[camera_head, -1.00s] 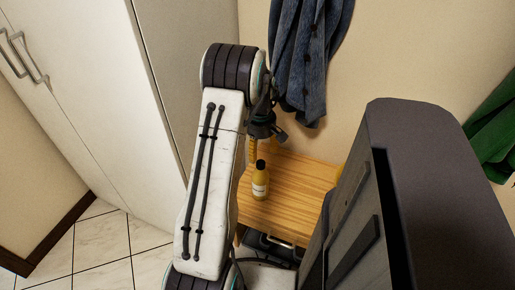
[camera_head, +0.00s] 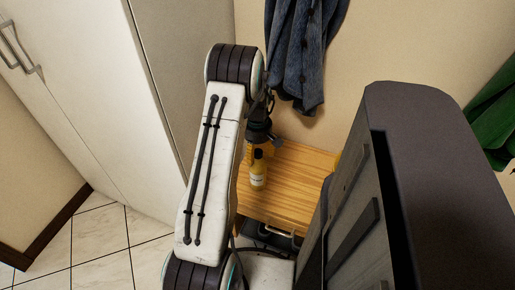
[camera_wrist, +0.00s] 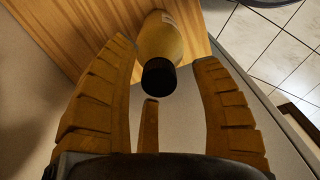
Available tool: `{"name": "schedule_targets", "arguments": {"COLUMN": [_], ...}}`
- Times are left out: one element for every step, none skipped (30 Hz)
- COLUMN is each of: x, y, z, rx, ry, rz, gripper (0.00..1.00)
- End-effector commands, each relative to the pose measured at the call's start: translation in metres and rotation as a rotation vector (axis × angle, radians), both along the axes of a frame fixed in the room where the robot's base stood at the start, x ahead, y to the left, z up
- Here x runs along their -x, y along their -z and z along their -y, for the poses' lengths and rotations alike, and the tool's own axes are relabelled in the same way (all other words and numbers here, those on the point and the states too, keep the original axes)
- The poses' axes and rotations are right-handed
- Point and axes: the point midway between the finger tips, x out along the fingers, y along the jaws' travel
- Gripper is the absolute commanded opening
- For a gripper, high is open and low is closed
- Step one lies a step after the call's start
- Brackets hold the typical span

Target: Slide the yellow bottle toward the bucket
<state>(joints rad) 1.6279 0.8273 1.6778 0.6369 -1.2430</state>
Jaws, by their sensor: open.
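The yellow bottle (camera_head: 259,173) with a black cap and pale label stands upright on a wooden surface. In the wrist view the bottle (camera_wrist: 164,42) shows cap-first, just beyond and between my fingertips. My gripper (camera_wrist: 165,52) is open, with one finger to each side and a shorter one in the middle; I cannot tell whether any touches the bottle. In the head view my gripper (camera_head: 255,148) is right behind the bottle's top, partly hidden by my arm. No bucket is clearly visible; a yellow sliver (camera_head: 336,162) beside my dark body part is mostly hidden.
The wooden top (camera_head: 294,178) is clear to the right of the bottle. A white cabinet (camera_head: 85,85) stands at left. A blue garment (camera_head: 301,50) hangs on the wall behind, and a green one (camera_head: 495,125) at far right.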

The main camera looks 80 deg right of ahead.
Motion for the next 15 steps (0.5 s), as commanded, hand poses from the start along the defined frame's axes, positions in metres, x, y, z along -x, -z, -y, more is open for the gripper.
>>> {"name": "schedule_targets", "arguments": {"x": [0.0, 0.0, 0.0, 0.0, 0.0, 0.0, 0.0, 0.0, 0.0, 0.0, 0.0, 0.0, 0.0, 0.0, 0.0], "y": [0.0018, 0.0023, 0.0027, 0.0029, 0.003, 0.003, 0.003, 0.003, 0.0029, 0.0029, 0.0029, 0.0029, 0.0029, 0.0029, 0.0028], "z": [-0.0001, -0.0001, 0.0, 0.0, 0.0, 0.0, 0.0001, 0.0, 0.0, 0.0, 0.0, 0.0, 0.0, 0.0, 0.0], "rx": [0.0, 0.0, 0.0, 0.0, 0.001, 0.001, 0.001, 0.001, 0.001, 0.0, 0.0, 0.0, 0.0, 0.0, 0.0], "ry": [0.0, 0.0, 0.0, 0.0, 0.0, 0.0, 0.0, 0.0, 0.0, 0.0, 0.0, 0.0, 0.0, 0.0, 0.0], "rz": [0.0, 0.0, 0.0, 0.0, 0.0, 0.0, 0.0, 0.0, 0.0, 0.0, 0.0, 0.0, 0.0, 0.0, 0.0], "gripper": [0.59, 0.59, 0.59, 0.59, 0.59, 0.59, 0.59, 0.59, 0.59, 0.59, 0.59, 0.59, 0.57, 0.54, 0.51]}}
